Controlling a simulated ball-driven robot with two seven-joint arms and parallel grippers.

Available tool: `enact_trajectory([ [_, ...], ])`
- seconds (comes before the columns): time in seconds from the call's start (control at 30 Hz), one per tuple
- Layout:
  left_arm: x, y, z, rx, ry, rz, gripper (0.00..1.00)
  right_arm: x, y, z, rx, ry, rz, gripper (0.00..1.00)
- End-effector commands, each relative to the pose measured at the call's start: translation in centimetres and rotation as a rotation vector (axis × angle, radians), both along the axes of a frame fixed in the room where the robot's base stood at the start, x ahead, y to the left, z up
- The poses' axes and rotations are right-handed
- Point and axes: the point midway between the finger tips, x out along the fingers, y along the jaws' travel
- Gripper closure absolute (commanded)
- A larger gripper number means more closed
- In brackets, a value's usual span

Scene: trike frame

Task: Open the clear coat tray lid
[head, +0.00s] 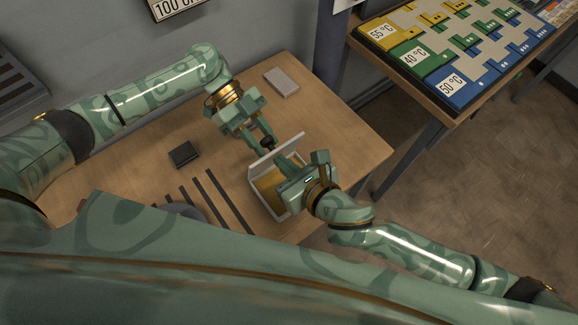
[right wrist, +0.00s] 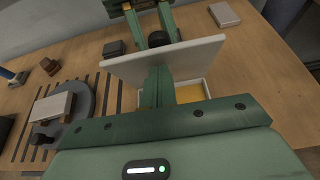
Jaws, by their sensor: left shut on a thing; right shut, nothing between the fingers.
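The clear coat tray (head: 264,202) is a white open box with a yellow inside, near the table's front right. Its white lid (right wrist: 190,57) stands raised and tilted over the tray; in the head view it shows nearly edge-on. My left gripper (head: 266,140) is shut on the lid's black knob (right wrist: 158,40), on the lid's far side. My right gripper (head: 284,162) is shut and empty, its fingers reaching over the tray on the near side of the lid. In the right wrist view its fingers (right wrist: 160,82) overlap the lid; I cannot tell whether they touch it.
A dark box (head: 183,154) and a light grey block (head: 281,81) lie on the wooden table (head: 325,145). Dark strips (head: 230,200) lie left of the tray. A grey round plate (right wrist: 82,103) carries a white block (right wrist: 50,106). Coloured temperature boards (head: 450,85) stand at the right.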

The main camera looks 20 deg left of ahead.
Motion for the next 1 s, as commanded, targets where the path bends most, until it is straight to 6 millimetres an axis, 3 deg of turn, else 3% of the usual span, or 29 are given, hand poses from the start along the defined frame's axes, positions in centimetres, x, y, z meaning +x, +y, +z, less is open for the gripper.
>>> enact_trajectory([
  [0.07,-0.3,-0.8,0.1,-0.015,0.008,-0.004,1.00,0.4,0.0,0.2,0.002,-0.007,-0.005,1.00],
  [0.1,-0.3,-0.8,0.1,-0.017,0.007,-0.006,0.58,0.4,0.0,0.2,0.002,-0.007,-0.005,1.00],
  [0.13,-0.3,-0.8,0.2,-0.018,0.007,-0.006,0.51,0.4,0.0,0.2,0.002,-0.007,-0.005,1.00],
  [0.67,-0.3,-0.7,0.5,-0.022,0.009,-0.010,0.51,0.5,0.0,0.4,0.002,-0.012,-0.006,1.00],
  [1.0,2.7,4.3,4.3,-0.013,0.002,-0.005,0.51,0.3,0.0,0.2,0.001,-0.007,-0.004,1.00],
])
